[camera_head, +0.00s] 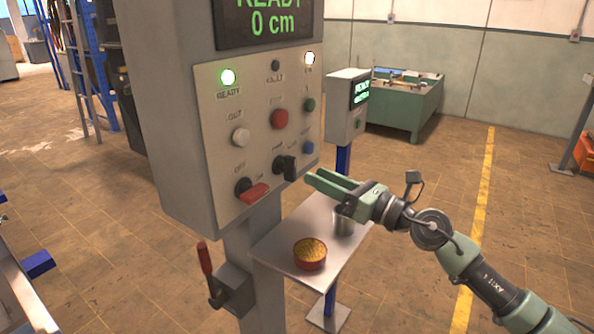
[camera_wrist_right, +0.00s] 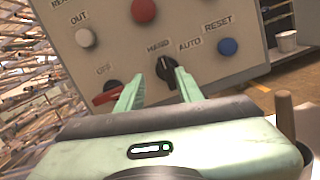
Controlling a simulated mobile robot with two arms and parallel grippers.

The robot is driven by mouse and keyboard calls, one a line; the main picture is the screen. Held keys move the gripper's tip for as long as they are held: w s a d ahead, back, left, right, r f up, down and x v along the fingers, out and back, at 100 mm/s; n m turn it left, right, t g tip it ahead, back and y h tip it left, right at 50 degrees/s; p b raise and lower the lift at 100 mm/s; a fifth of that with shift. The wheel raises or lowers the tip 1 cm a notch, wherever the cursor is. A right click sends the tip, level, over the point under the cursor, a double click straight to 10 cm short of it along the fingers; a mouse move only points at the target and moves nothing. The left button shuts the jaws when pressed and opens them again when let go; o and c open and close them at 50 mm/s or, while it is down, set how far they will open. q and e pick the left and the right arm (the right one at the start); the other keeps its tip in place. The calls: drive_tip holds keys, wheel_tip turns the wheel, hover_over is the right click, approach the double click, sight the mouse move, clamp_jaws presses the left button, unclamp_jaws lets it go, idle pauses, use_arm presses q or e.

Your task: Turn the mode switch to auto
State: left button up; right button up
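The mode switch is a black rotary knob (camera_head: 285,167) at the lower right of the grey control panel (camera_head: 222,150). In the right wrist view the knob (camera_wrist_right: 166,71) sits below the labels HAND and AUTO, and its white mark points up toward HAND. My right gripper (camera_head: 313,177) is open and empty, to the right of the knob and in front of the panel. In the right wrist view its fingertips (camera_wrist_right: 154,72) point at the panel, with the knob appearing close to the right finger. No contact is visible. My left gripper is out of view.
A red switch (camera_head: 252,193) sits left of the knob, and a blue RESET button (camera_head: 308,147) is up to its right. A red-handled lever (camera_head: 205,260) juts out low on the post.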

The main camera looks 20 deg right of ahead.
sight(295, 168)
drive_tip(key=w+a+n, duration=0.1)
drive_tip(key=w, duration=0.1)
drive_tip(key=w+a+n+g+p, duration=0.1)
drive_tip(key=w, duration=0.1)
drive_tip(key=w+a+p, duration=0.1)
drive_tip(key=shift+w+a+n, duration=0.1)
drive_tip(key=shift+w+n, duration=0.3)
drive_tip(key=shift+w+a+f+p, duration=0.1)
drive_tip(key=shift+w+a+p, duration=0.2)
drive_tip(key=shift+w, duration=0.05)
drive_tip(key=shift+c, duration=0.3)
clamp_jaws()
